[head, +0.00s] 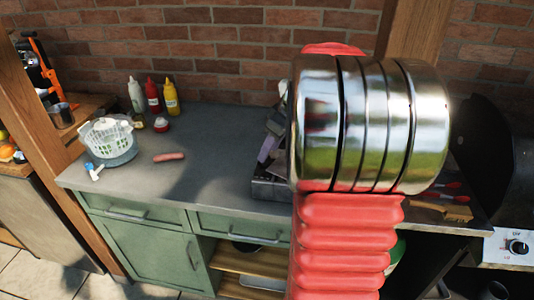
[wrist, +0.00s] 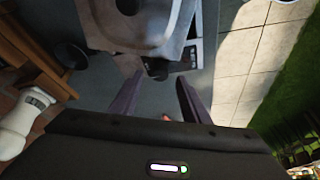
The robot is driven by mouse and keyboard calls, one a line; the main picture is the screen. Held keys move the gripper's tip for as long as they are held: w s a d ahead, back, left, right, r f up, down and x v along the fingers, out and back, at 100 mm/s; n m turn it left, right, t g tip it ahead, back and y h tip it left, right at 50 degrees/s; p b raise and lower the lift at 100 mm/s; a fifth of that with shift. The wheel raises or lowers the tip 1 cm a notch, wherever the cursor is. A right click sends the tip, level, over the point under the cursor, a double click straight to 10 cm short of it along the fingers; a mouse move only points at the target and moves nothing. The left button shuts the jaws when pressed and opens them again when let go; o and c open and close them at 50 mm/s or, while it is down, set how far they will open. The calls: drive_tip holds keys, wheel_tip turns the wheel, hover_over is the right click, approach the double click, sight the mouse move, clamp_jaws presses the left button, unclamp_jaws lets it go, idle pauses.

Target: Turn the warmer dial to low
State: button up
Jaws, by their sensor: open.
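The warmer is a grey metal appliance with a tray-like top, seen in the wrist view (wrist: 188,22) and partly in the head view (head: 272,189), behind my arm. Its dark round dial (wrist: 157,71) sits beside a black panel on its front in the wrist view. I cannot read the dial's setting or its marks. My gripper (wrist: 158,80) is open, with its two purple-grey fingers on either side of the dial's line. The dial shows near the fingertips; I cannot tell whether they touch it. In the head view my arm hides the dial and most of the gripper.
A white basket (head: 106,135), sauce bottles (head: 153,96) and a sausage (head: 169,157) are on the counter (head: 215,130) to the left. A black-knobbed control panel (head: 502,246) is at far right. The counter's middle is clear.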

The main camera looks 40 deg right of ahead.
drive_tip(key=shift+x, duration=1.35)
drive_tip(key=shift+c, duration=0.2)
drive_tip(key=c, duration=1)
drive_tip(key=shift+m, duration=0.4)
drive_tip(key=m+h, duration=0.2)
drive_tip(key=m, duration=0.2)
drive_tip(key=shift+a+m, duration=0.15)
drive_tip(key=shift+m, duration=0.25)
drive_tip(key=shift+w+a+m+g+h, duration=0.15)
drive_tip(key=shift+m+h, duration=0.4)
drive_tip(key=shift+m, duration=0.9)
drive_tip(key=shift+s+d+m+g+h, duration=0.1)
drive_tip(key=shift+m+g+h, duration=0.3)
drive_tip(key=shift+m, duration=1.05)
drive_tip(key=shift+m+h, duration=0.25)
drive_tip(key=shift+m, duration=0.05)
